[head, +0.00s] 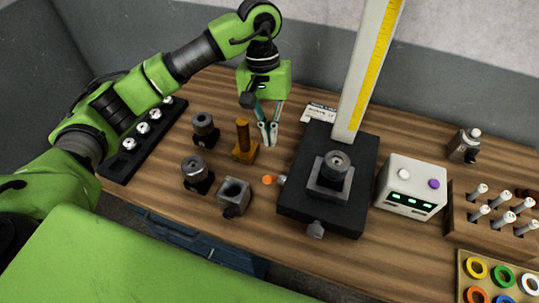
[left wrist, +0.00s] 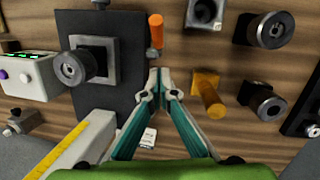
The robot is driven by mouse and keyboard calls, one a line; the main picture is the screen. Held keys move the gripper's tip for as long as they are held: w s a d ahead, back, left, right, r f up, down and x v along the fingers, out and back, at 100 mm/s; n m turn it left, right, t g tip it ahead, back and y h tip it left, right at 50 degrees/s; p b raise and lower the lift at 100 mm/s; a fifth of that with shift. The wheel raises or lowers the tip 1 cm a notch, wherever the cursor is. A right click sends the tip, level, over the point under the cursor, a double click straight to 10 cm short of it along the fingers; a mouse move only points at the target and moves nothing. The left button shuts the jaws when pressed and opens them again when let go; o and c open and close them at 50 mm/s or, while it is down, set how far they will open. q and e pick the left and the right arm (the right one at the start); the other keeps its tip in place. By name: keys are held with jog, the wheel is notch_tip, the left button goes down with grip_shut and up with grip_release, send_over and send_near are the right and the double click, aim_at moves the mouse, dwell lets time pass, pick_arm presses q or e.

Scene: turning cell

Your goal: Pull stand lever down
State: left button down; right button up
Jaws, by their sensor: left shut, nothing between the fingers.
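The stand is a black base (head: 292,205) with a tall white column (head: 356,85) bearing a yellow scale. Its lever has an orange knob (head: 267,180) sticking out from the left side of the base, beside a grey hub (head: 281,181). In the left wrist view the lever's orange knob (left wrist: 156,32) is beyond the fingertips. My left gripper (head: 269,143) is shut and empty, pointing down to the left of the stand. Its fingertips (left wrist: 160,72) meet in the left wrist view, apart from the knob. My right gripper is not in view.
A brown post on a block (head: 243,142) stands just left of my left gripper. A grey bored block (head: 234,196) and dark round parts (head: 196,171) are nearby. A white control box (head: 411,184) stands right of the stand. Bare wood lies around the knob.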

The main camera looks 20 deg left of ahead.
pick_arm(q)
jog(key=p, duration=0.3)
send_over(275, 180)
jog(key=w+a, duration=0.2)
jog(key=w+a+x, duration=0.1)
jog(key=x, duration=0.3)
jog(key=shift+s+d+f+p, duration=0.2)
jog(key=shift+s+f+p, duration=0.1)
jog(key=shift+s+f, duration=0.35)
jog(key=shift+w+f, duration=0.1)
jog(key=shift+f, duration=0.05)
